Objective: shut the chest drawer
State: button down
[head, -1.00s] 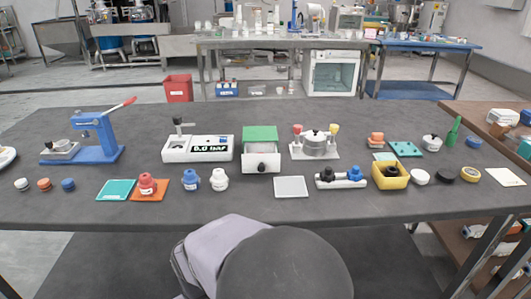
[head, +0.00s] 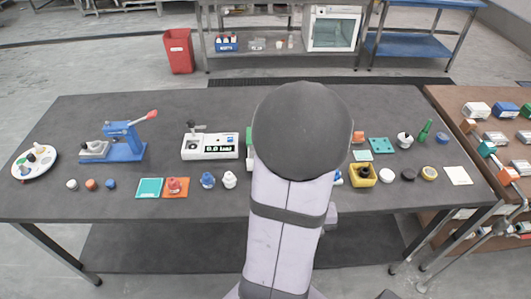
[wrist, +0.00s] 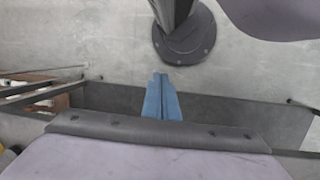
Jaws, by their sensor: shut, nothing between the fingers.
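The chest is almost wholly hidden behind my arm in the head view. Only a thin sliver of its green top (head: 249,135) shows at the arm's left edge. Its drawer is hidden, so I cannot tell now how far it stands open. My gripper (wrist: 160,78) shows in the wrist view as two blue fingers side by side, shut and empty, with bare grey floor beyond the tips. The gripper is not visible in the head view, and the chest is not recognisable in the wrist view.
A wooden side table (head: 470,110) with parts stands at the right.

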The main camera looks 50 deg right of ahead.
jog(key=s+d+r+n+h+p, duration=0.1)
jog(key=s+d+r+p, duration=0.3)
jog(key=d+r+p, duration=0.15)
jog(key=w+d+n+t+h, duration=0.3)
jog(key=w+d+n, duration=0.1)
jog(key=d+n, duration=0.25)
jog(key=w+a+r+n+t+y, duration=0.1)
jog(key=w+a+r+n+t, duration=0.15)
jog(key=w+n+t, duration=0.4)
jog(key=w+a+r+n+t+y, duration=0.1)
jog(key=w+a+n+y, duration=0.15)
jog(key=w, duration=0.65)
jog(key=shift+n+h, duration=0.45)
jog(key=b+x, duration=0.4)
jog(key=x, duration=0.6)
jog(key=shift+a+f, duration=0.15)
jog(key=shift+w+d+r+p, duration=0.2)
jog(key=shift+w+d+p, duration=0.5)
jog(key=shift+w+d, duration=0.15)
jog(key=shift+w+d+f+p, duration=0.1)
jog(key=shift+w+d+p, duration=0.2)
jog(key=shift+w+d, duration=0.35)
